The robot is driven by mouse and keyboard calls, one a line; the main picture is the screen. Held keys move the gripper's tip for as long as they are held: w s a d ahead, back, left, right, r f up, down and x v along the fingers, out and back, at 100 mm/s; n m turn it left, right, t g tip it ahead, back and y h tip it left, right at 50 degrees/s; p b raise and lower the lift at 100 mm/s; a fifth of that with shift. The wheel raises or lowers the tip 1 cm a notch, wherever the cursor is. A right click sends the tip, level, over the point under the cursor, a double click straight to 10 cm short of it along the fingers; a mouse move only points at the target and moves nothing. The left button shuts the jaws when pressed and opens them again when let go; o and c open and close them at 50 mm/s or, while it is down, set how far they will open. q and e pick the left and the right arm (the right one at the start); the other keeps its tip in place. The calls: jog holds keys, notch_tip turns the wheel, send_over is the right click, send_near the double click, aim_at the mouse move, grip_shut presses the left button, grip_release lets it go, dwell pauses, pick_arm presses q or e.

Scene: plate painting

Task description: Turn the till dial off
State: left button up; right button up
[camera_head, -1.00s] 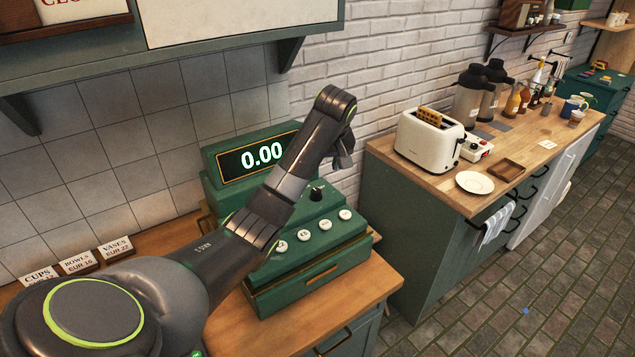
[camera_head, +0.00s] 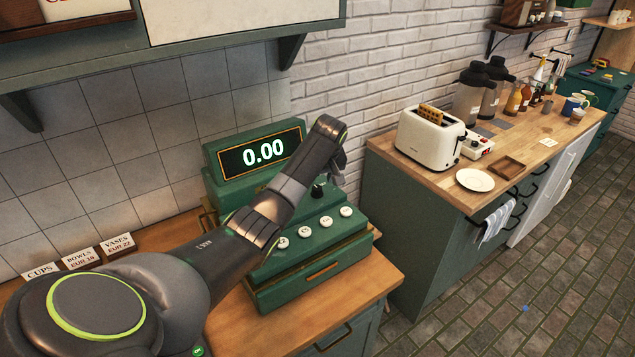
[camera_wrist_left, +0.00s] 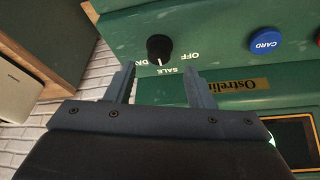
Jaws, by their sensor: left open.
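The green till (camera_head: 310,262) stands on the wooden counter, and its display (camera_head: 262,153) reads 0.00. Its black dial (camera_head: 319,191) is on the upper right of the till, partly behind my gripper. In the left wrist view the dial (camera_wrist_left: 159,46) has a white mark pointing towards the SALE label, with the OFF label (camera_wrist_left: 189,56) beside it. My left gripper (camera_head: 338,172) is above the dial. In the wrist view its open fingers (camera_wrist_left: 159,72) stand apart with the dial just beyond their tips, seemingly untouched. My right gripper is not in view.
Several round buttons (camera_head: 326,222) line the till's front, and a blue CARD button (camera_wrist_left: 264,41) shows close by. Price cards (camera_head: 117,244) stand left of the till. A second counter to the right holds a toaster (camera_head: 430,139) and a white plate (camera_head: 475,180).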

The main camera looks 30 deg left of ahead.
aim_at(317, 188)
pick_arm(q)
jog(key=shift+p+x, duration=0.45)
jog(key=shift+x, duration=2)
jog(key=shift+w, duration=0.1)
jog(key=c, duration=1)
